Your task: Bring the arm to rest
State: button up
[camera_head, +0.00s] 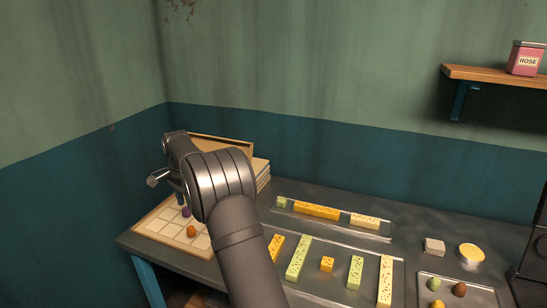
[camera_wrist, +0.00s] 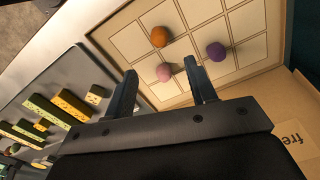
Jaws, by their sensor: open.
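My arm reaches from the bottom of the head view up to the left, and its wrist stands over the gridded board (camera_head: 157,221). My gripper (camera_wrist: 160,82) is open in the wrist view, with its two fingers apart and nothing held between them. Beyond the fingers, an orange ball (camera_wrist: 159,37), a pink ball (camera_wrist: 164,72) and a purple ball (camera_wrist: 216,51) lie on the board. In the head view the orange ball (camera_head: 191,231) and purple ball (camera_head: 186,212) show, while the pink one is not visible there. The arm hides part of the board and table.
A tray (camera_head: 380,238) at the back holds speckled bars, and a larger tray (camera_head: 402,285) in front holds several more. A grey block (camera_head: 434,246), a yellow-topped cup (camera_head: 471,254) and a small tray (camera_head: 486,297) with balls stand right. A box (camera_head: 262,172) stands behind my arm.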

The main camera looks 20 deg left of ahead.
aim_at(191, 226)
notch_tip(191, 226, down, 12)
jog(key=shift+a+r, duration=0.1)
jog(key=shift+r, duration=0.15)
notch_tip(191, 226, up, 3)
jog(key=shift+f, duration=0.1)
jog(key=shift+r, duration=0.7)
